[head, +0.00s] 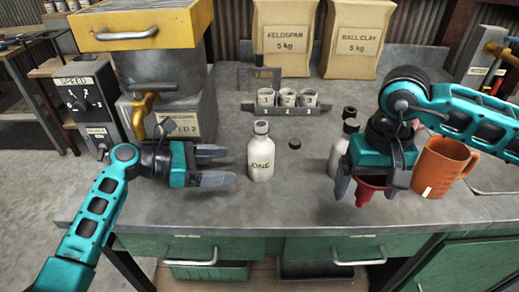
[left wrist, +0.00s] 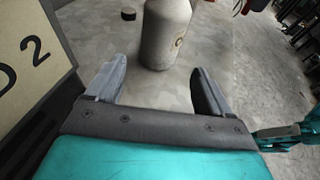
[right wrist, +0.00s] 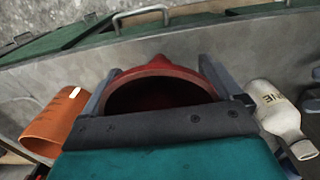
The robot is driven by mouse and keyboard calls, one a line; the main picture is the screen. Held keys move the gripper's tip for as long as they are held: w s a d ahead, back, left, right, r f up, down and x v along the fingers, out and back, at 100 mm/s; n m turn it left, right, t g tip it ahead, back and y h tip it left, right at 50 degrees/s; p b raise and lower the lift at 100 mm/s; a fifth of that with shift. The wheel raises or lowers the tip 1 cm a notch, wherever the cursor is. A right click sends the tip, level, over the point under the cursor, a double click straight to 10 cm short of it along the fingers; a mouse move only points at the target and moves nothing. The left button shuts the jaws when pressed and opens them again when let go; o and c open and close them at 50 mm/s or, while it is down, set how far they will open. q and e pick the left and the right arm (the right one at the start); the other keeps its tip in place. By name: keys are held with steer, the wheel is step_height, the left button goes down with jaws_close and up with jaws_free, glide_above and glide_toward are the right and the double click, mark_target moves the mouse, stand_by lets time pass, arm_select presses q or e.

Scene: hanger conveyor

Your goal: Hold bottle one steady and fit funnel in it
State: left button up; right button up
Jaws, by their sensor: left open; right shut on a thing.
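Bottle one (head: 261,160) is a cream bottle marked ONE, standing upright and uncapped on the grey bench. It also shows in the left wrist view (left wrist: 166,35), just beyond the fingertips, and in the right wrist view (right wrist: 277,112) at the right. My left gripper (head: 224,164) is open and empty, with its fingers pointing at the bottle from the left, apart from it. My right gripper (head: 366,192) is shut on the red funnel (head: 371,190), held spout down above the bench's front right. The funnel's wide mouth shows in the right wrist view (right wrist: 160,95).
A dark cap (head: 295,143) lies right of bottle one. A second bottle (head: 338,152) stands partly hidden behind my right gripper. An orange jug (head: 440,168) is at the right. A rack with three numbered cups (head: 287,109) stands behind. The front bench between the grippers is clear.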

mark_target(249, 164)
arm_select(q)
steer(key=b+x, duration=0.4)
steer(key=x, duration=0.1)
steer(key=shift+f+b, duration=0.35)
arm_select(e)
step_height(249, 164, down, 5)
steer(key=shift+f, duration=0.15)
arm_select(q)
steer(key=shift+w+d+r+p, duration=0.15)
steer(key=shift+d+p, duration=0.1)
steer(key=shift+d, duration=0.3)
steer(key=shift+w+d+f+p, duration=0.15)
steer(key=shift+d+p, duration=0.1)
steer(key=shift+d, duration=0.25)
arm_select(e)
steer(key=shift+r, duration=0.5)
arm_select(q)
steer(key=shift+x, duration=1)
arm_select(e)
steer(key=shift+r, duration=0.1)
arm_select(q)
steer(key=c, duration=0.6)
